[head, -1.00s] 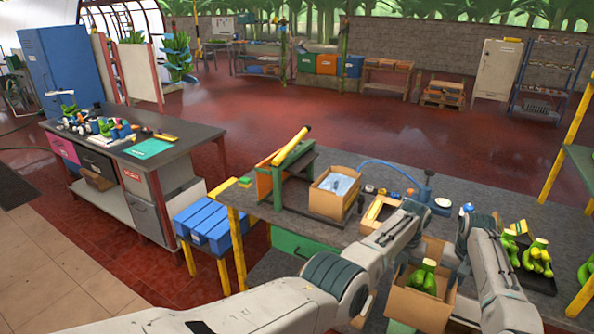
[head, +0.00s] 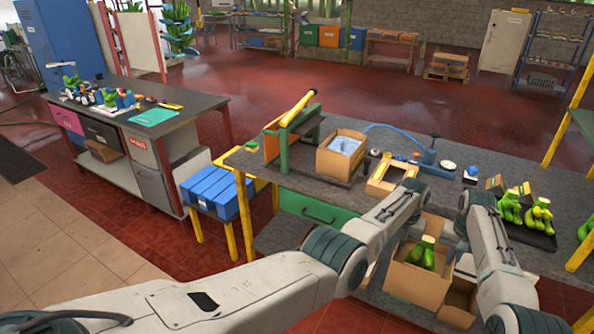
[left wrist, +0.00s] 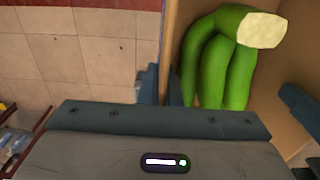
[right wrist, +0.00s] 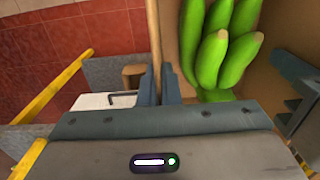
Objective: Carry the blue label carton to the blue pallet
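An open brown carton (head: 415,285) with green bananas (head: 422,253) inside hangs between my arms, apparently in front of the grey bench. No blue label shows on its visible faces. In the left wrist view, my left gripper (left wrist: 163,88) is closed over one carton wall, bananas beside it. In the right wrist view, my right gripper (right wrist: 158,88) is closed over another wall. In the head view, the left fingers are hidden by the arm and the right gripper (head: 448,238) is partly visible.
The grey bench (head: 330,195) bears a carton with bluish lining (head: 341,155), a blue-hosed device (head: 435,160) and a black tray of bananas (head: 530,235). A dark-topped table (head: 130,105) stands left of the pallet. Tiled floor (head: 90,250) is open at front left.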

